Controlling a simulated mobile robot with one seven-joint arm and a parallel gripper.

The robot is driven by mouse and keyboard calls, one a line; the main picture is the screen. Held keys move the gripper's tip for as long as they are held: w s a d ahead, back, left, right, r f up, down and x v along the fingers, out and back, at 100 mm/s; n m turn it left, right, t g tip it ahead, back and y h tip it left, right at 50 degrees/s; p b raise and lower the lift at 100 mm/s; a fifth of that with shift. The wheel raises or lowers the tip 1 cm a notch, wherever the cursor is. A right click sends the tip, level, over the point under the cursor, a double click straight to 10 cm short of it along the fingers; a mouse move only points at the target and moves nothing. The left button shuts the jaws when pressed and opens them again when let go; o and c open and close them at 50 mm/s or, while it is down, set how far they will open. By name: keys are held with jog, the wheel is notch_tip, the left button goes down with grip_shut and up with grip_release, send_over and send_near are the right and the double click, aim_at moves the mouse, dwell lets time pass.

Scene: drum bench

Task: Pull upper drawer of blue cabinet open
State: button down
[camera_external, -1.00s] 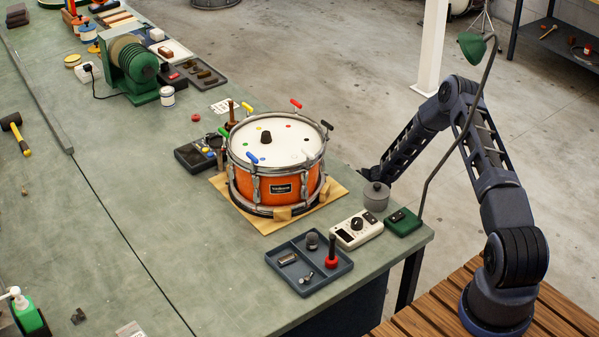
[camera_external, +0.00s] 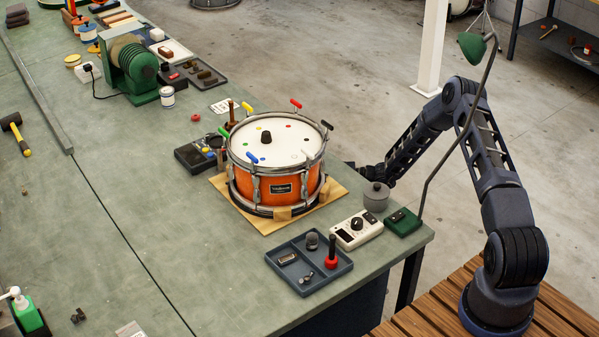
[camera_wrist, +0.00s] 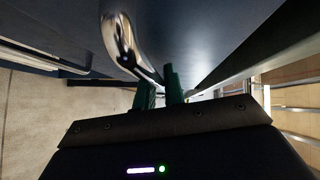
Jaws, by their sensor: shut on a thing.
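In the wrist view a dark blue panel (camera_wrist: 225,35), seen very close, looks like a drawer front of the blue cabinet. A curved chrome handle (camera_wrist: 122,45) stands out from it. My gripper (camera_wrist: 160,88) has its green fingers at the lower end of this handle and is shut on it. The exact contact is partly hidden between the fingers. I cannot tell from this close view how far the drawer is out. In the external view my wrist is beside the bench edge behind the drum, and the fingers, handle and drawer are hidden.
A green lamp (camera_external: 472,46) stands close to my arm. Open floor lies beyond the bench.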

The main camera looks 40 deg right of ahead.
jog(key=d, duration=2.8)
jog(key=shift+d, duration=0.4)
jog(key=shift+s, duration=0.1)
jog(key=c, duration=1.8)
grip_release()
jog(key=v, duration=1)
jog(key=shift+s+d, duration=0.25)
